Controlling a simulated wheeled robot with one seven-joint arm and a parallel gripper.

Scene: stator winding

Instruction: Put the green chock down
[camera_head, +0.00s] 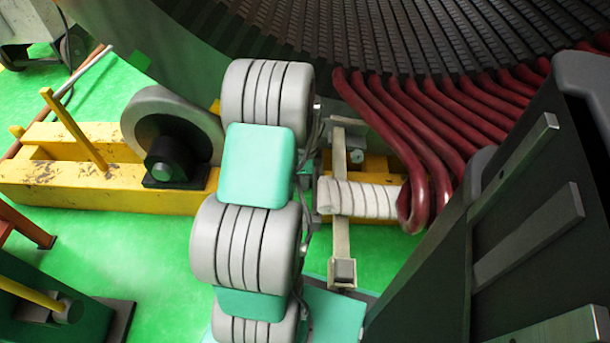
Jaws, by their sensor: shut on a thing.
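My arm rises through the middle of the view, with grey ribbed joints and pale teal covers. My gripper does not show; the far end of the arm hides whatever is behind it. The large stator (400,40) fills the top right, with a dark slotted inner face. Its dark red winding bars (400,130) curve down toward the floor. A yellow support beam (95,190) runs along the floor on the left, and a grey roller (165,115) stands on it.
A white wrapped bundle (360,198) lies right of the arm, by a narrow beige upright bar (341,215). A dark panel (540,200) blocks the right side. A dark green stand (50,305) is at lower left. Green floor (130,255) is open left of the arm.

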